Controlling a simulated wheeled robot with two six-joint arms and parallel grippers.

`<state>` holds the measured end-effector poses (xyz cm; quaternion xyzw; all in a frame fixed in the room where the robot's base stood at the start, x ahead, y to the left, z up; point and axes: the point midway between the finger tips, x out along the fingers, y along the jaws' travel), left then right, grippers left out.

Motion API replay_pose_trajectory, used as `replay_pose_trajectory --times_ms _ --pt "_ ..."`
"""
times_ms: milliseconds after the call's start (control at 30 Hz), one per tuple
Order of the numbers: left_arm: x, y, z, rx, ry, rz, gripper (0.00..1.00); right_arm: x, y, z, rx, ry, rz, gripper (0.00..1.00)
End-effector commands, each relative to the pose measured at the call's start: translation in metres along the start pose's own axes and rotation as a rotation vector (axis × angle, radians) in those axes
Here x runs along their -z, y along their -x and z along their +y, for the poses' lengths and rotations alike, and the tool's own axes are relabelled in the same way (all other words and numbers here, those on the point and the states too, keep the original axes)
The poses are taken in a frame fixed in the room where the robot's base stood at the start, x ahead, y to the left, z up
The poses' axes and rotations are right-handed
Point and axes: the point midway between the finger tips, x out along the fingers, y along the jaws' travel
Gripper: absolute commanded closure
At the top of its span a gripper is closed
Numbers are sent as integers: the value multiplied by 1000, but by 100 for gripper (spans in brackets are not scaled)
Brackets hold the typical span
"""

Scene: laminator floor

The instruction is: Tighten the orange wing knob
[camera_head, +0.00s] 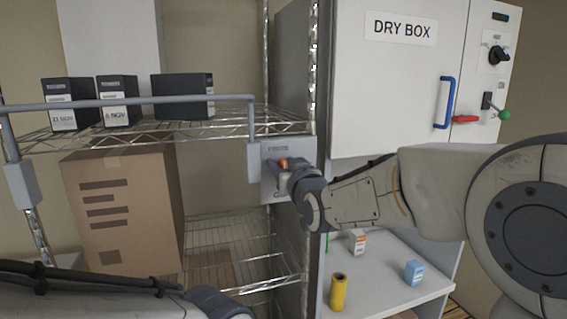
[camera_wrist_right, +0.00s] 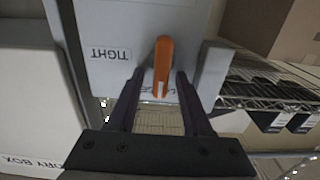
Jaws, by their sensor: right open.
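The orange wing knob (camera_wrist_right: 163,62) sits on a grey plate (camera_wrist_right: 118,25) marked "TIGHT" on one side, with a second label partly hidden behind the knob and fingers. In the right wrist view the knob's wing stands lengthwise between the two fingers of my right gripper (camera_wrist_right: 160,90), which is open, with a gap on each side. In the head view the knob (camera_head: 283,163) shows as a small orange spot at the tip of my right gripper (camera_head: 286,178), on the plate fixed to the shelf post. My left arm shows at the lower left; its fingertips are out of sight.
A wire shelf (camera_head: 190,127) holds several black boxes, with a grey rail along its front. A cardboard box (camera_head: 125,205) stands below. The white DRY BOX cabinet (camera_head: 395,90) is at right. A yellow cylinder (camera_head: 338,292) and small boxes stand on the lower surface.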

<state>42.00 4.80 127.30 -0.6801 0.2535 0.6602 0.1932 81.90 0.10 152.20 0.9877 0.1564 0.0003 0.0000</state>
Motion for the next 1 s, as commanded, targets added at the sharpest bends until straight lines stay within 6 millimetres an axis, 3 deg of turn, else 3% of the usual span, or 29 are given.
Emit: replay_pose_trajectory --times_ms 67,200,667,1000 --pt "0 0 0 0 0 0 53 0 0 0 0 0 0 50" --pt "0 0 0 0 0 0 53 0 0 0 0 0 -1 100" --pt "0 -9 -1 0 -1 0 53 -6 0 1 0 -33 -9 100" --pt "-3 -50 -4 0 2 0 53 -13 0 4 0 -244 -9 100"
